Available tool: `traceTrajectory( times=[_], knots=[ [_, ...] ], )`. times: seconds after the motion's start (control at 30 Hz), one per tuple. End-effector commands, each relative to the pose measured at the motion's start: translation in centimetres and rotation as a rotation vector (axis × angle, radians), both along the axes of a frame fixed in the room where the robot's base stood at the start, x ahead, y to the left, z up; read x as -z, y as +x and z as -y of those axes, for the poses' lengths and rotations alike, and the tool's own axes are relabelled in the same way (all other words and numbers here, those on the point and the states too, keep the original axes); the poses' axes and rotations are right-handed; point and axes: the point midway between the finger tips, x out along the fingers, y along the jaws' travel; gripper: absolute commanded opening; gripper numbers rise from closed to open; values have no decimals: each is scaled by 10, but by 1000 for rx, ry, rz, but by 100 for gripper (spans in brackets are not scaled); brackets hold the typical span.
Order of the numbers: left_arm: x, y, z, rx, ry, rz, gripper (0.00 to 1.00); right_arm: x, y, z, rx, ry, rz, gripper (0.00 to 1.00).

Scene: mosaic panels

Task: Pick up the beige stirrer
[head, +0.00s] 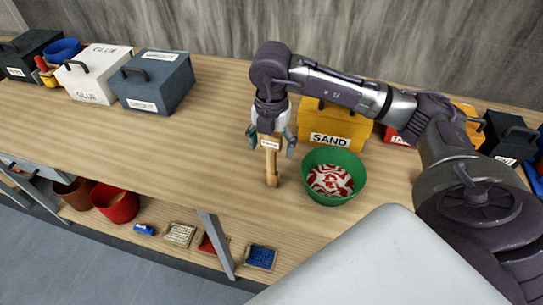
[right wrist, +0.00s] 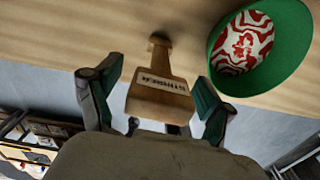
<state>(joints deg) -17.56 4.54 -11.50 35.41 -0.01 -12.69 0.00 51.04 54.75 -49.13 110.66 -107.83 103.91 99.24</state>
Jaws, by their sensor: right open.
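The beige stirrer (head: 271,165) is a wooden paddle with a small white label. It appears to stand upright on the wooden bench, left of the green bowl (head: 334,198). My right gripper (head: 271,146) is above it, pointing down, with open fingers on either side of its upper part. In the right wrist view the stirrer's broad labelled end (right wrist: 158,97) lies between the open fingers (right wrist: 154,86), with gaps visible on both sides. Its narrow end reaches toward the bench. My left gripper is not in view.
The green bowl holds red and white patterned contents and stands close to the right finger. A yellow SAND box (head: 334,122) is behind. White (head: 93,92) and dark grey (head: 153,92) boxes stand at left. Bench between them and the stirrer is clear. A lower shelf holds a red pot (head: 121,207).

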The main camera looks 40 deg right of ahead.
Motion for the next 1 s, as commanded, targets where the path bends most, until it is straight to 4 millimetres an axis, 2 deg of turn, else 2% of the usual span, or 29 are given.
traceTrajectory(
  times=[0.13, 0.57, 0.83, 1.0],
  knots=[
    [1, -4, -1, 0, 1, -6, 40, 0, 0, 0, 0, 0, 0, 81],
    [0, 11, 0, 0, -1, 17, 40, 0, 0, 0, 0, -1, -1, 10],
    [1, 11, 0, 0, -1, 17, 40, -3, 0, 0, 0, 1, 1, 10],
    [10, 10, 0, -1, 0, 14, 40, -27, 1, 0, -2, 1, 7, 10]
  ],
)
